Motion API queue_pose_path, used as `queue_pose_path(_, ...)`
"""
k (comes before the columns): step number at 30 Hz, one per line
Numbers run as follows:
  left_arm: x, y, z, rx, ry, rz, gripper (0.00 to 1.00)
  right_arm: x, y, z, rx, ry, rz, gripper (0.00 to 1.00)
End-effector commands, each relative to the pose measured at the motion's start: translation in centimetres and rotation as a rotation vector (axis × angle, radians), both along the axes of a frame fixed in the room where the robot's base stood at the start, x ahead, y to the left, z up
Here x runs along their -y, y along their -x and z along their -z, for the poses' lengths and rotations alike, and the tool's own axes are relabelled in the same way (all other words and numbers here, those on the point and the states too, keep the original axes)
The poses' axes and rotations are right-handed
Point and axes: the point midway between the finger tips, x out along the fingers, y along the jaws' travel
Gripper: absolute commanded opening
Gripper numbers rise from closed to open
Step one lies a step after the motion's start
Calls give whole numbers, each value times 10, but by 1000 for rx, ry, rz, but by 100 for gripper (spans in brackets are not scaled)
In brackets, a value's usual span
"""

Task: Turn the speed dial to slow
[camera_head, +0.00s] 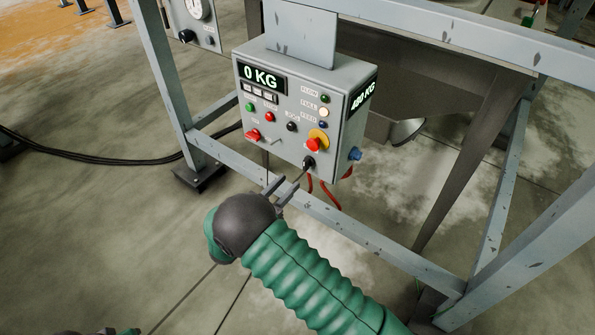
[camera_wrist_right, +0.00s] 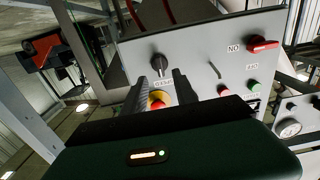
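The grey control box (camera_head: 290,100) has a black dial (camera_head: 308,162) low on its front, below the red-and-yellow stop button (camera_head: 316,143). In the right wrist view, which is turned over, the dial (camera_wrist_right: 158,64) has a label beside it that seems to read SPEED. My right gripper (camera_head: 290,180) is open just below and in front of the box. In the right wrist view its two fingers (camera_wrist_right: 158,82) stand either side of the line to the dial. I cannot tell whether they touch it. The dial's setting is too small to read.
A red lever switch (camera_head: 253,135), several push buttons and a second black knob (camera_head: 291,126) share the panel. A blue plug (camera_head: 355,154) sits on the box's side. A grey frame beam (camera_head: 365,235) runs below the box. Red cables hang under it.

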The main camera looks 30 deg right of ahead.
Motion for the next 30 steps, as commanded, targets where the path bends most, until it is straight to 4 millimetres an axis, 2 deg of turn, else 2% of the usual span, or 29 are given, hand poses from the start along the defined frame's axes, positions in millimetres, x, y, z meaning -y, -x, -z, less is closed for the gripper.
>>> queue_pose_path(1, 0, 0, -5, 0, 0, 0, 36, -15, 6, -2, -2, 1, -4, 35)
queue_pose_path(6, 0, 0, -11, 0, 0, 0, 36, -58, 23, -1, -2, 0, -3, 35)
queue_pose_path(11, 0, 0, -13, 0, 0, 0, 36, -81, 33, 0, -3, 1, -1, 35)
queue_pose_path(15, 0, 0, -13, 0, 0, 0, 36, -87, 36, 1, -3, 0, 1, 35)
queue_pose_path(26, 0, 0, -13, 0, 0, 0, 36, -87, 36, 1, -2, 1, 1, 35)
queue_pose_path(28, 0, 0, -13, 0, 0, 0, 36, -86, 32, 0, 0, -10, -11, 35)
queue_pose_path(30, 0, 0, -13, 0, 0, 0, 36, -84, 16, -4, 7, -61, -72, 35)
